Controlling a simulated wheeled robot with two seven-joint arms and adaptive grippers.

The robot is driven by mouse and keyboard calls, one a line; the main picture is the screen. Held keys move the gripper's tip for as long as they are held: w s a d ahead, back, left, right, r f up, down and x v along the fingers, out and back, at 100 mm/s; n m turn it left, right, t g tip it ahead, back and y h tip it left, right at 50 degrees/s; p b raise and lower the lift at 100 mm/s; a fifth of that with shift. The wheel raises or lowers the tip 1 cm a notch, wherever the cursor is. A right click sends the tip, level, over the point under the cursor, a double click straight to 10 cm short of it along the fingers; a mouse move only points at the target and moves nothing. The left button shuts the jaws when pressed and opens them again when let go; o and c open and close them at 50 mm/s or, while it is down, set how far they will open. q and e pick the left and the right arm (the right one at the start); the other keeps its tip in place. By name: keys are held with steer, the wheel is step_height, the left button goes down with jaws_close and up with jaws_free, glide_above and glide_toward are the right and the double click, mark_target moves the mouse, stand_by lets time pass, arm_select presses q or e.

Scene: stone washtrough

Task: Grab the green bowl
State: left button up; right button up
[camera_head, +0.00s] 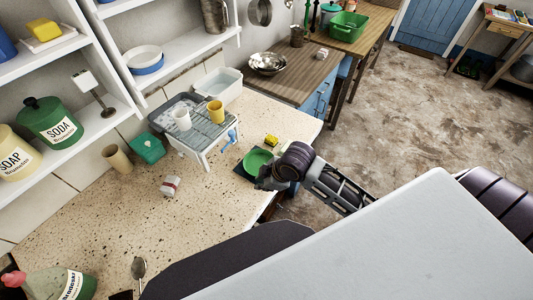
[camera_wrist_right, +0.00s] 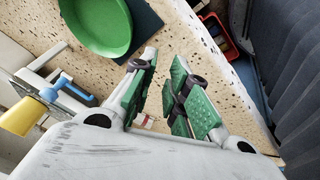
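The green bowl (camera_head: 258,160) sits on a dark square mat (camera_head: 240,172) near the right edge of the speckled stone counter. It looks upright and empty. In the right wrist view the bowl (camera_wrist_right: 97,25) is at the upper left, partly cut off by the frame, with the dark mat (camera_wrist_right: 146,22) beside it. My right gripper (camera_head: 264,181) is just on the near side of the bowl in the head view. In the wrist view the right gripper (camera_wrist_right: 164,58) has its green-padded fingers apart with nothing between them, and the bowl lies outside them. My left gripper is not in view.
A yellow sponge (camera_head: 271,140) lies just behind the bowl.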

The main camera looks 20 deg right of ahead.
steer(key=w+d+r+n, duration=0.2)
steer(key=w+d+n, duration=0.2)
steer(key=d+n, duration=0.2)
steer(key=w+d+r+n+g, duration=0.1)
steer(key=w+d+r+n, duration=0.2)
steer(key=w+d+n, duration=0.2)
steer(key=d+n, duration=0.1)
steer(key=d, duration=0.2)
steer(key=shift+d+h, duration=0.25)
steer(key=shift+h, duration=0.05)
stand_by(0.5)
steer(key=shift+x, duration=4.2)
steer(key=shift+s+f, duration=0.1)
steer(key=shift+s, duration=0.05)
steer(key=shift+s+p+x, duration=0.2)
steer(key=shift+p+x, duration=0.05)
steer(key=shift+x, duration=1.05)
steer(key=shift+s+p+x, duration=0.2)
steer(key=shift+s+x, duration=0.05)
steer(key=shift+x, duration=1.1)
steer(key=shift+f, duration=0.1)
